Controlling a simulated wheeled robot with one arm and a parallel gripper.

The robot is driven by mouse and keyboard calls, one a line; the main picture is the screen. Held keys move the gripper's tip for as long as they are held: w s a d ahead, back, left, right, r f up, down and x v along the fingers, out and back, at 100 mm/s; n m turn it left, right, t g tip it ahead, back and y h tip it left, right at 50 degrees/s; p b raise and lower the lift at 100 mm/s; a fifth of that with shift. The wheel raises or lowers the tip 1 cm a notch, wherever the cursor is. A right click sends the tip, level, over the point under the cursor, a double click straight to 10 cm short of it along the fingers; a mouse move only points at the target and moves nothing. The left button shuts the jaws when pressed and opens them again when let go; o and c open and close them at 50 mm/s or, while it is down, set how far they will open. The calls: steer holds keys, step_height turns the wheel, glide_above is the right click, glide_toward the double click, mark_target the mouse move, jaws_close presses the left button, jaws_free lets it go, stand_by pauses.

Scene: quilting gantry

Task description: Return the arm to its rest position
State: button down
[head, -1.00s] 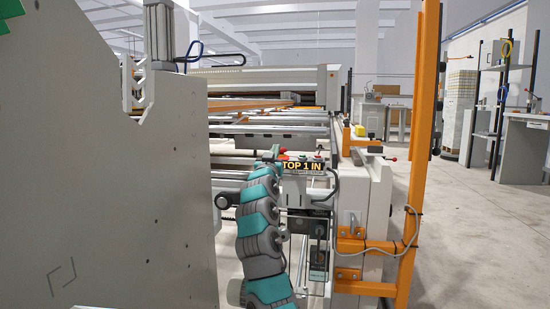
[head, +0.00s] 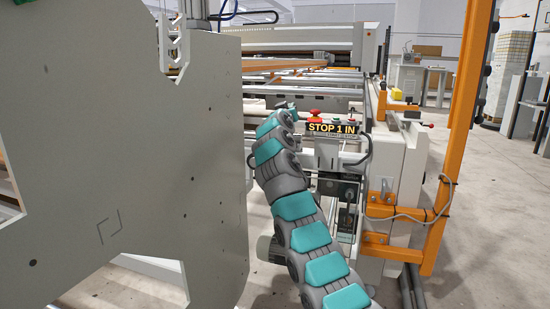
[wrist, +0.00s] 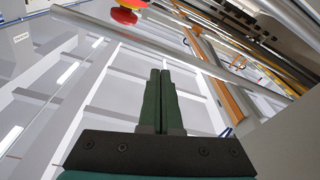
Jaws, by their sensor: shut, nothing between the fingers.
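My arm reaches up from the bottom of the head view, bent, with its far end beside the control box of the gantry. My gripper (wrist: 160,72) is in the wrist view, with its two dark green fingers pressed together and nothing between them. The fingers point up toward rails and the ceiling. In the head view the fingers are too small or hidden to make out. A red stop button (wrist: 125,12) with a yellow part is at the top of the wrist view, apart from the fingers. It also shows in the head view (head: 315,113).
A black and yellow "STOP 1 IN" sign (head: 332,127) sits by the arm's far end. A large grey panel (head: 130,160) stands close on the left. An orange post (head: 465,110) and white machine frame (head: 407,165) stand on the right. Clear floor (head: 490,220) lies beyond the post.

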steer(key=s+d+f+g+h+p, duration=0.2)
steer(key=s+d+f+g+p, duration=0.15)
steer(key=s+d+g, duration=0.65)
steer(key=s+d+f+g+p, duration=0.15)
steer(key=s+d, duration=0.25)
steer(key=s, duration=0.5)
steer(key=s+d+f+g+p, duration=0.1)
steer(key=s+d+f, duration=0.25)
steer(key=s, duration=0.45)
steer(key=s+a+f+g+y+p, duration=0.1)
steer(key=s+f, duration=0.4)
steer(key=s, duration=1.1)
steer(key=s+a+f+g+y+p, duration=0.1)
steer(key=s+a+f+g+y, duration=0.2)
steer(key=s, duration=1.3)
steer(key=s+a+f+g+y+p, duration=0.1)
steer(key=s+a+f+g, duration=0.3)
steer(key=s+f, duration=0.4)
steer(key=s+y, duration=0.1)
steer(key=s, duration=0.6)
steer(key=shift+s+a+m+y+p, duration=0.2)
steer(key=shift+s+m+y+p, duration=0.1)
steer(key=shift+s, duration=0.1)
